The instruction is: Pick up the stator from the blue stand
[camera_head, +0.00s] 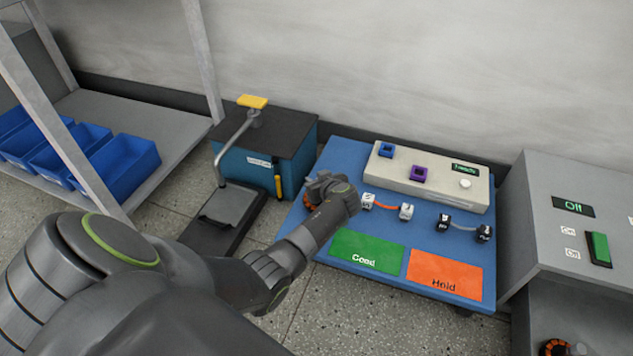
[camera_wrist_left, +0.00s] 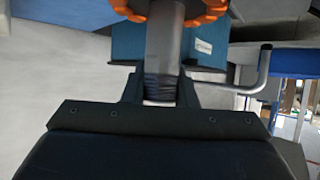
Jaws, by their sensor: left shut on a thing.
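My left gripper (camera_head: 322,190) reaches over the left part of the blue table. In the left wrist view its fingers (camera_wrist_left: 160,85) are shut on the grey shaft of the stator (camera_wrist_left: 166,52). The stator's orange windings (camera_wrist_left: 205,20) form a ring at the top edge of that view, cut off by the frame. In the head view only a bit of orange (camera_head: 308,201) shows beside the gripper; the rest is hidden by my arm. I cannot make out the blue stand itself, or whether the stator touches it. My right gripper is not in view.
The blue table (camera_head: 325,245) carries green "Good" (camera_head: 366,250) and orange "Hold" (camera_head: 444,276) areas, two cable pairs and a light tester box (camera_head: 428,175). A teal box (camera_head: 262,165) with a lever stands left. A grey "Off" machine (camera_head: 575,225) stands right.

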